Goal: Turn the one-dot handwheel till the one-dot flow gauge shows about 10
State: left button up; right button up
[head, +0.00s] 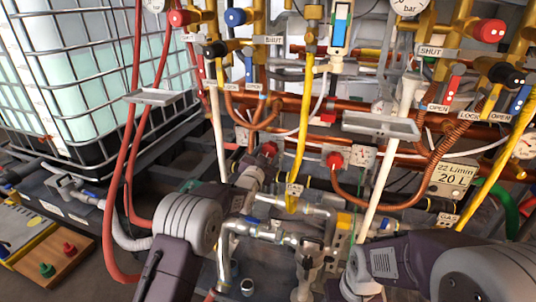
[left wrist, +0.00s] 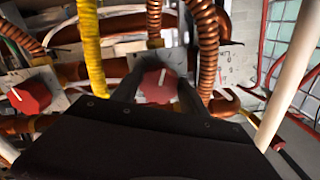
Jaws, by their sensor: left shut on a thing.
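My left gripper (head: 264,158) is shut on a red handwheel (head: 270,148) low on the pipework. In the left wrist view the dark fingers of my left gripper (left wrist: 157,92) lie on both sides of this red handwheel (left wrist: 155,84), which has a white mark on its face. A second red handwheel (head: 335,158) stands to its right and also shows in the left wrist view (left wrist: 30,96). A flow display (head: 450,180) at the right reads 22 L/min with 20 below. I cannot make out dot marks. My right gripper is outside the frame.
Copper pipes (head: 330,104), a yellow hose (head: 304,110) and white pipes crowd around my left gripper. A caged tank (head: 75,85) stands at the left. Red hoses (head: 114,190) hang beside my left arm. Small grey pipes and valves lie below.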

pick_arm(q)
jog(key=m, duration=0.5)
jog(key=shift+m+b, duration=0.3)
jog(key=m+b, duration=0.1)
jog(key=m, duration=0.4)
jog(key=shift+a, duration=0.1)
jog(key=m+b, duration=0.1)
jog(key=m, duration=0.4)
jog(key=shift+r+m, duration=0.1)
jog(key=shift+m, duration=0.3)
jog(key=shift+m+b, duration=0.8)
jog(key=shift+m, duration=1.5)
jog(key=shift+r+m, duration=0.1)
jog(key=shift+m, duration=0.2)
jog(key=o, duration=1.1)
jog(key=shift+r, duration=0.1)
